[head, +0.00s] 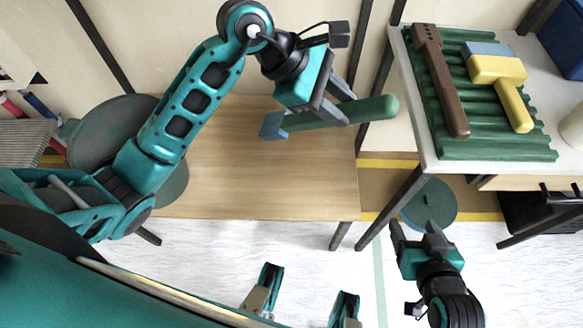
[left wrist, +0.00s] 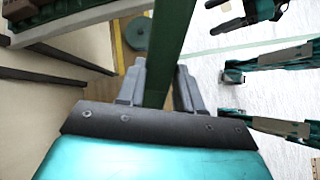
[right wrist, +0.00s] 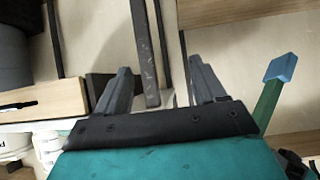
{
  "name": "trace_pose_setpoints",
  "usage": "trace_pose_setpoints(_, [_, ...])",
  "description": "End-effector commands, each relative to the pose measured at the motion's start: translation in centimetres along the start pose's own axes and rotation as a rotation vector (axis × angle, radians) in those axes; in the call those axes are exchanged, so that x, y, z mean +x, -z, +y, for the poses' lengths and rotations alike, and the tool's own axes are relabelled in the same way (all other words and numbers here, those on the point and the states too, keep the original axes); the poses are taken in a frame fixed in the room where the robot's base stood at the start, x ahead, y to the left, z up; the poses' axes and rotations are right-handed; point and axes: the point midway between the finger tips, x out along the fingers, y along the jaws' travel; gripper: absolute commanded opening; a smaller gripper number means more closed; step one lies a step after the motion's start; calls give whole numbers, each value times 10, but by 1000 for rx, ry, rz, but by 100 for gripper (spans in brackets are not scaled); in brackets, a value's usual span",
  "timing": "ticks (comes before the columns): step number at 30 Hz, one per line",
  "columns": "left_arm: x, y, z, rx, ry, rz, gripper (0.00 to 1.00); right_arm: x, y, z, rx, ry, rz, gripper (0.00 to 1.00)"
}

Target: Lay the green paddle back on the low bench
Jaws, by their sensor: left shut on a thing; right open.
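The green paddle (head: 375,109) has a rounded green end and a blue block-like end. My left gripper (head: 340,106) is shut on its middle and holds it above the right part of the low wooden bench (head: 265,185). In the left wrist view the paddle (left wrist: 168,45) runs between the two fingers. In the right wrist view its blue end (right wrist: 281,68) shows at the right. My right gripper (head: 413,236) is open and empty, low over the floor to the right of the bench.
A higher white table (head: 420,130) at the right bears a green ribbed mat (head: 490,145) with a brown tool (head: 440,80) and a yellow tool (head: 510,90). A round dark stool (head: 105,130) stands left of the bench. The bench top is mostly clear.

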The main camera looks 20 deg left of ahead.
Motion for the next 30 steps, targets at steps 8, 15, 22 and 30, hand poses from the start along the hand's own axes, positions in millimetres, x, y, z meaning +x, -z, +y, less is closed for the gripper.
trace_pose_setpoints(8, [74, 39, -29, 524, 454, 204, 0, 28, -34, -4, 6, 13, -2, 70])
trace_pose_setpoints(15, [86, 135, -35, 971, 646, 400, 0, 49, -51, -10, 1, 33, 10, 70])
trace_pose_setpoints(22, [70, 174, -29, 1104, 662, 464, 0, 53, -47, -13, -1, 42, 21, 70])
trace_pose_setpoints(30, [68, 176, -28, 1115, 661, 467, 0, 52, -47, -13, 0, 42, 20, 70])
